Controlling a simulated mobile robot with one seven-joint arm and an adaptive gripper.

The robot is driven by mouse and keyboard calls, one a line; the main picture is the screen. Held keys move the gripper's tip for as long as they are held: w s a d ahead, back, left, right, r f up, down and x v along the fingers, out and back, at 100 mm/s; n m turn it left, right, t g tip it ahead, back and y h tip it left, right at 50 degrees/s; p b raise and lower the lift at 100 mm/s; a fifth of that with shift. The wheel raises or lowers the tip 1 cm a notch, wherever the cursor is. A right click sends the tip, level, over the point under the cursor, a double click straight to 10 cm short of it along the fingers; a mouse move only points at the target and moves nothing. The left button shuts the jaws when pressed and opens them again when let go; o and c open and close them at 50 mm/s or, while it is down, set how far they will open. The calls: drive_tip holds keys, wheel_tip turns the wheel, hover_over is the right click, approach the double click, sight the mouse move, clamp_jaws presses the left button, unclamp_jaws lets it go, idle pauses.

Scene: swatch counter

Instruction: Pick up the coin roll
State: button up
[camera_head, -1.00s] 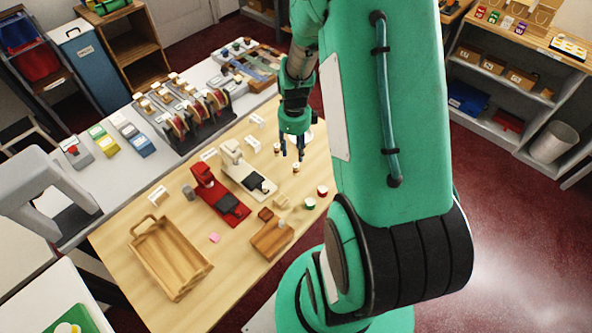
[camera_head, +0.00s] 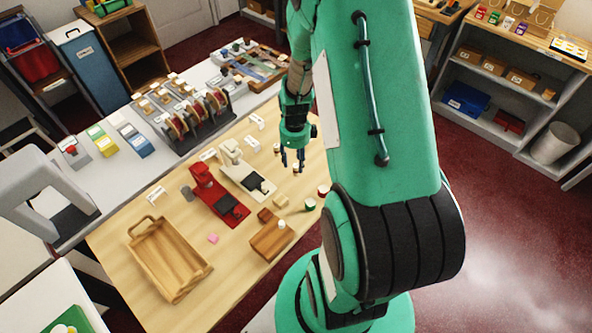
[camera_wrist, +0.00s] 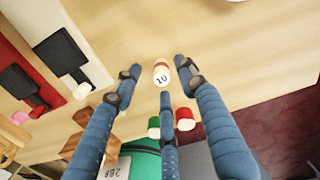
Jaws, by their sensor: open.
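A small white-and-brown coin roll (camera_wrist: 161,74) marked "10" stands on the wooden table in the wrist view, framed by the tips of my open fingers and not gripped. In the head view the coin roll (camera_head: 296,168) shows just below and between my fingertips. My gripper (camera_head: 293,161) is open, pointing down, with its three dark fingers spread around the roll from above. I cannot tell the exact height of the tips over the table.
A green pot (camera_wrist: 154,127) and a red pot (camera_wrist: 185,118) stand close to the roll. A cream press (camera_head: 240,168) and a red press (camera_head: 215,195) are to the left. A small wooden box (camera_head: 270,240) and a wooden tray (camera_head: 150,235) stand nearer the table's front.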

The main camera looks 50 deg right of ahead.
sight(296, 165)
drive_tip(key=shift+s+f+b, duration=0.15)
drive_tip(key=shift+f+b, duration=0.15)
drive_tip(key=shift+f, duration=0.9)
drive_tip(key=shift+s+f+b, duration=0.1)
drive_tip(key=shift+f+b, duration=0.2)
drive_tip(key=shift+f, duration=0.85)
clamp_jaws()
